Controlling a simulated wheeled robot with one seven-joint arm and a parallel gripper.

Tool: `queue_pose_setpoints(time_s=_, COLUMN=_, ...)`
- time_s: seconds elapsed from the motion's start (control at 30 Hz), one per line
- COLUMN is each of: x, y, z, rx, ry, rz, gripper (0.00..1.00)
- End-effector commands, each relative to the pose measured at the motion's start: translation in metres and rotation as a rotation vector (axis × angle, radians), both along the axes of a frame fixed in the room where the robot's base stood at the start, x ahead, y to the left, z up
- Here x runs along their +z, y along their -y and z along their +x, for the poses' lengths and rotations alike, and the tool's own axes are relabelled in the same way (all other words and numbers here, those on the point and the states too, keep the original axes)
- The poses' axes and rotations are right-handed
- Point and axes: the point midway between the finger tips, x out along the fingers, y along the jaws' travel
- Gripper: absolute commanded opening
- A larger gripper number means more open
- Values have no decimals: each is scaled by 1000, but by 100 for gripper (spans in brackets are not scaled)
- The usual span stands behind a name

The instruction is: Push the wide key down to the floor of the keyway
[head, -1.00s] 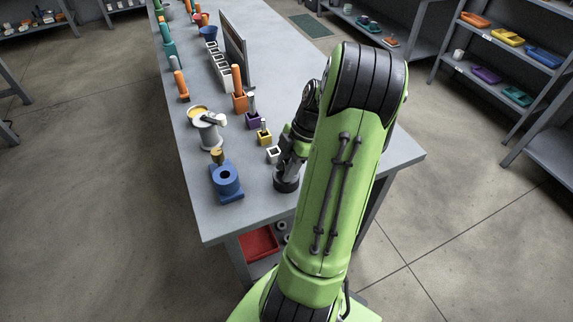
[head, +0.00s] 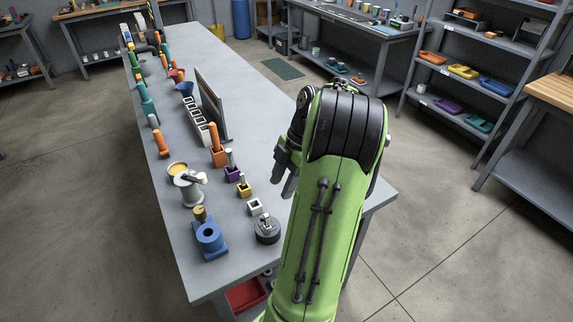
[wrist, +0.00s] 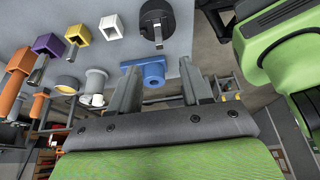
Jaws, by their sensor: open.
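A round black hub (head: 267,230) stands on the near right part of the grey bench, with a silver metal key (head: 266,220) standing up out of its top. The hub also shows in the wrist view (wrist: 153,12), at the top, with the key (wrist: 158,37) projecting from it. I cannot tell how deep the key sits in the keyway. My gripper (head: 286,168) is raised above the bench, apart from the hub. In the wrist view its two grey fingers (wrist: 163,90) are spread with nothing between them.
Left of the hub are a white square block (head: 255,207), a yellow block (head: 244,189), a purple block (head: 233,174) and a blue fixture (head: 210,238). A grey stand (head: 187,184) and an upright panel (head: 211,103) stand farther back. The bench's right side is clear.

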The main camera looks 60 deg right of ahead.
Motion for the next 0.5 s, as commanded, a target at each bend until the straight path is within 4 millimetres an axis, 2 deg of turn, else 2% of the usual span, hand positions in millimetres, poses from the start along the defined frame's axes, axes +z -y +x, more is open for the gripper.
queue_pose_setpoints(time_s=0.03, x=13, y=4, z=-2, rx=-2, ry=0, rz=0, gripper=47)
queue_pose_setpoints(time_s=0.13, x=23, y=7, z=-5, rx=-2, ry=-1, rz=3, gripper=47)
queue_pose_setpoints(time_s=0.5, x=25, y=8, z=-6, rx=0, ry=-2, rz=5, gripper=47)
